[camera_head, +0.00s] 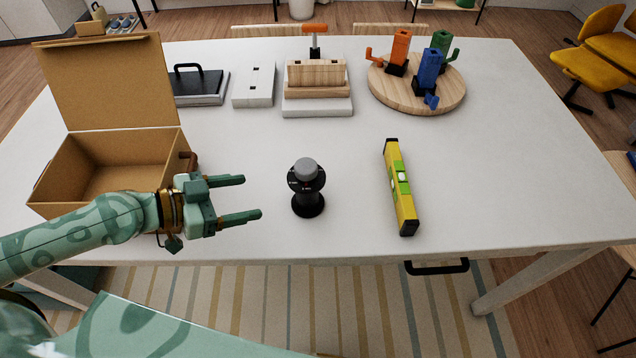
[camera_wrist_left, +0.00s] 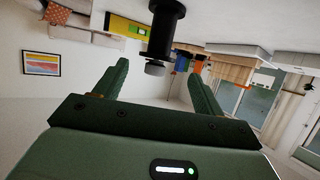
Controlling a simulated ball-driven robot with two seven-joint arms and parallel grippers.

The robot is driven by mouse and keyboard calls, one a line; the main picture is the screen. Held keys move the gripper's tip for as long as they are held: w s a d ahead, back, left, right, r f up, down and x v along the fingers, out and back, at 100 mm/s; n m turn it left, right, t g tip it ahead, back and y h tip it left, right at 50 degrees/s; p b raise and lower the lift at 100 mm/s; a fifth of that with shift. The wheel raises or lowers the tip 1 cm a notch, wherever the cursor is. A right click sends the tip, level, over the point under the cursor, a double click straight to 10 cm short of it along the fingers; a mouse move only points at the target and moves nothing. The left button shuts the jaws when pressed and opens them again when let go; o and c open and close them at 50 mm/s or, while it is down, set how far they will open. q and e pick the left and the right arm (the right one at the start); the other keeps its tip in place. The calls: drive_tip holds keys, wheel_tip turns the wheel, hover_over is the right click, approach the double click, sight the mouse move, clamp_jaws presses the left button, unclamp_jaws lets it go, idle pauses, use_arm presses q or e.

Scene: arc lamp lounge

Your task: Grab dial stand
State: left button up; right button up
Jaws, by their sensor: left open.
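The dial stand (camera_head: 306,189) is a black post on a round base with a black disc and a grey knob on top. It stands upright near the middle front of the white table. My left gripper (camera_head: 252,197) is open and empty, just left of the dial stand, its two green fingers pointing right towards it. A gap shows between the fingertips and the stand. In the left wrist view, which is upside down, the dial stand (camera_wrist_left: 163,30) shows ahead between the fingers (camera_wrist_left: 158,75). My right gripper does not show.
An open cardboard box (camera_head: 150,150) stands behind my left arm. A yellow level (camera_head: 393,160) lies right of the stand. A round wooden board (camera_head: 450,101) holds orange, blue and green clamp-like pieces at the back. Wooden blocks (camera_head: 316,72) stand at the back middle. The table's right front is clear.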

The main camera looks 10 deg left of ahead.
sight(307, 185)
use_arm(q)
drive_tip(key=p+x, duration=0.2)
drive_tip(key=x, duration=0.6)
drive_tip(key=shift+w+d, duration=0.3)
drive_tip(key=shift+d, duration=0.05)
drive_tip(key=shift+w+d+f, duration=0.25)
drive_tip(key=shift+w+d, duration=0.1)
drive_tip(key=shift+d, duration=0.1)
drive_tip(key=p+x, duration=0.1)
drive_tip(key=x, duration=0.4)
drive_tip(key=shift+w, duration=0.15)
drive_tip(key=shift+a, duration=0.15)
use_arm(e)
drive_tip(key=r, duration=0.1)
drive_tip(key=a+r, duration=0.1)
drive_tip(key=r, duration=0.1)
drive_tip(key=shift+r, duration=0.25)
use_arm(q)
drive_tip(key=c, duration=1.4)
